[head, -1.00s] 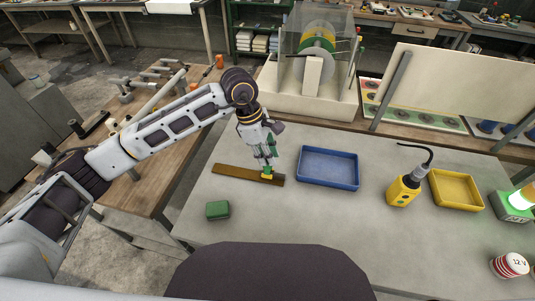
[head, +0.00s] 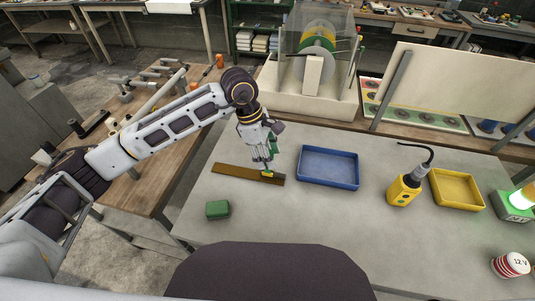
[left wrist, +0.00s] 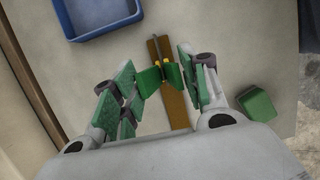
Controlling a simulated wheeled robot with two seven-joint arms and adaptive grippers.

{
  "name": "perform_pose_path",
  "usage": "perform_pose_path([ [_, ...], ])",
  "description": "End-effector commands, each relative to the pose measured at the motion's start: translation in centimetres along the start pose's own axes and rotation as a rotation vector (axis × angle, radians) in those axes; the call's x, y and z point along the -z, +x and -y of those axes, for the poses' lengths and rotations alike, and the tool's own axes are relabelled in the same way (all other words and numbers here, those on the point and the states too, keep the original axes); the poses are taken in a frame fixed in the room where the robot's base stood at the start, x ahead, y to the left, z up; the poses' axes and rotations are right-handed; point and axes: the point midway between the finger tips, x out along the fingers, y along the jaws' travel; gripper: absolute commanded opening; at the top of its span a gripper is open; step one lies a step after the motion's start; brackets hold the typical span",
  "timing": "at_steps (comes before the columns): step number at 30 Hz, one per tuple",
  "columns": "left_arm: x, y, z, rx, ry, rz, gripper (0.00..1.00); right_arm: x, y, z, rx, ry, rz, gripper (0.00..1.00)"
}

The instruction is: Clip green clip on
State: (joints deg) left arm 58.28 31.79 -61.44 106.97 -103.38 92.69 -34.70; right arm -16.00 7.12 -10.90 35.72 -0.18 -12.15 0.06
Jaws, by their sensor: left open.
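The green clip with yellow parts (head: 267,174) sits on the long brown bar (head: 235,172), near the bar's right end. In the left wrist view the green clip (left wrist: 149,81) lies across the brown bar (left wrist: 177,110), between my green-padded fingers. My left gripper (head: 264,163) is open just above the clip, with its fingers (left wrist: 160,75) spread to either side. I cannot tell whether a finger still touches the clip. My right gripper is in no view.
A green block (head: 217,209) lies on the grey table near its left front edge. A blue tray (head: 328,182) stands right of the bar. Farther right are a yellow handheld device (head: 402,191) and a yellow tray (head: 457,189). The table front centre is clear.

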Motion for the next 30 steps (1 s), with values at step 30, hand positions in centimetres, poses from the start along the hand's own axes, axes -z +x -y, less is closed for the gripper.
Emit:
perform_pose_path([
  [30,0.0,-7.9,0.0,0.000,0.000,0.000,0.44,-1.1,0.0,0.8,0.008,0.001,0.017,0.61],
])
